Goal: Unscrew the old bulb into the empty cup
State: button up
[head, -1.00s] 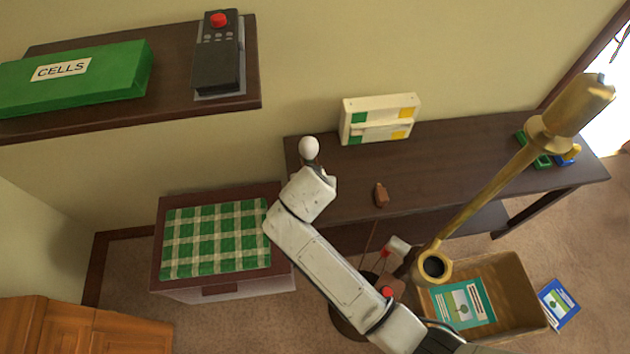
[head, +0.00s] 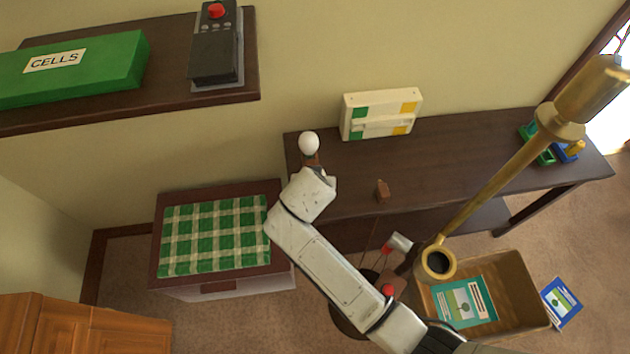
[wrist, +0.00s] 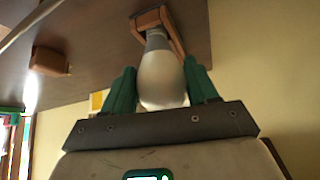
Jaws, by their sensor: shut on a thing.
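A pale bulb (wrist: 163,75) sits between the two green fingers of my gripper (wrist: 162,88) in the wrist view, and the gripper is shut on it. The bulb's narrow grey neck reaches into a brown angular holder (wrist: 155,20); I cannot tell whether the neck is still seated in it. In the head view, a round white bulb (head: 309,142) shows just beyond the end of my arm, above the left end of the dark table. The fingers are hidden there.
The dark table (head: 450,155) carries a cream box (head: 380,115) near the wall. A brass fixture (head: 495,185) with a round dark opening slants across the right. A checked-cloth cabinet (head: 155,245) stands left, below a shelf (head: 170,95). An open carton (head: 515,290) is on the floor.

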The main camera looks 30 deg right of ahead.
jog(key=shift+f, duration=0.35)
jog(key=o, duration=1.4)
jog(key=shift+c, duration=0.2)
jog(key=v, duration=1.1)
jog(key=shift+f, duration=0.1)
